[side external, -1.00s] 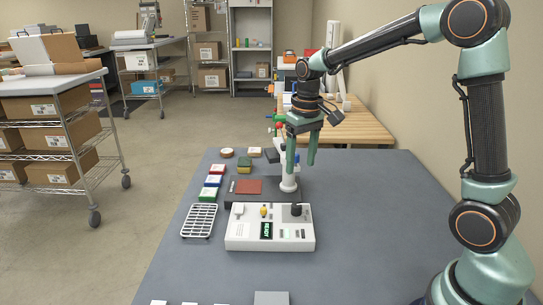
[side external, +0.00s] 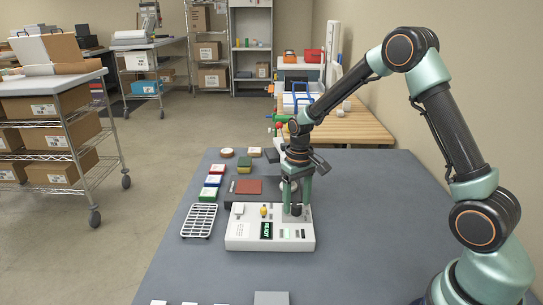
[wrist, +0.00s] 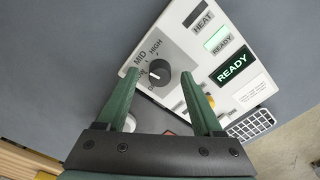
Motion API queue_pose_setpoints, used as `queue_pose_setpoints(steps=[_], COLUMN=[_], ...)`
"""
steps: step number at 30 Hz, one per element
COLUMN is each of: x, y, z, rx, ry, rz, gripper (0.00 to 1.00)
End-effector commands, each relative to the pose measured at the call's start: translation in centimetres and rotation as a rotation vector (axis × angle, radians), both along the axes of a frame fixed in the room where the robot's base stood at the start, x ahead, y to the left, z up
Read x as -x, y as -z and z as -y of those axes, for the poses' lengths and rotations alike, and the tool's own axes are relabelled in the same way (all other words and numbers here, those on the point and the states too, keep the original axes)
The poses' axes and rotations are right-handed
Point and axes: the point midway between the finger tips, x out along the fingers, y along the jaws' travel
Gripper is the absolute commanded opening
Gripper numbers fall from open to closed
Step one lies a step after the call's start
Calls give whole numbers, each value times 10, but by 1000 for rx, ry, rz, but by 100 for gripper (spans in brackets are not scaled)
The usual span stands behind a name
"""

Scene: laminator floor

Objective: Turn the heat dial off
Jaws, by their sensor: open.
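The heat dial (wrist: 160,82) is a round black knob on the white laminator panel (side external: 243,238). HIGH and MID are readable beside it in the wrist view; the lower labels are partly hidden by my left finger. A small pale mark shows on its upper left, but I cannot tell which setting it marks. My gripper (wrist: 160,73) is open, with its green fingers on either side of the dial and apparent gaps to it. In the side view my gripper (side external: 296,206) points down over the panel's right end, and the dial shows dark between the fingers.
The panel has a lit READY display (wrist: 233,67), a HEAT label (wrist: 202,20) and a yellow knob (side external: 263,211). A wire rack (side external: 197,221) lies to its left. Small boxes (side external: 208,195) and a red-brown plate (side external: 247,186) lie behind. The grey table in front is mostly clear.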

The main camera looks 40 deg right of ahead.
Motion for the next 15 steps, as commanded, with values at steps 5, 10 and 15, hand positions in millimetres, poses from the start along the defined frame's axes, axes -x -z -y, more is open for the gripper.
queue_pose_setpoints(steps=[5, 10, 15], x=[0, 0, 0], y=[11, 13, 12], z=[0, 0, 0], rx=[0, 0, 0], ry=[0, 0, 0], rz=[-1, 0, 0], gripper=[68, 68, 49])
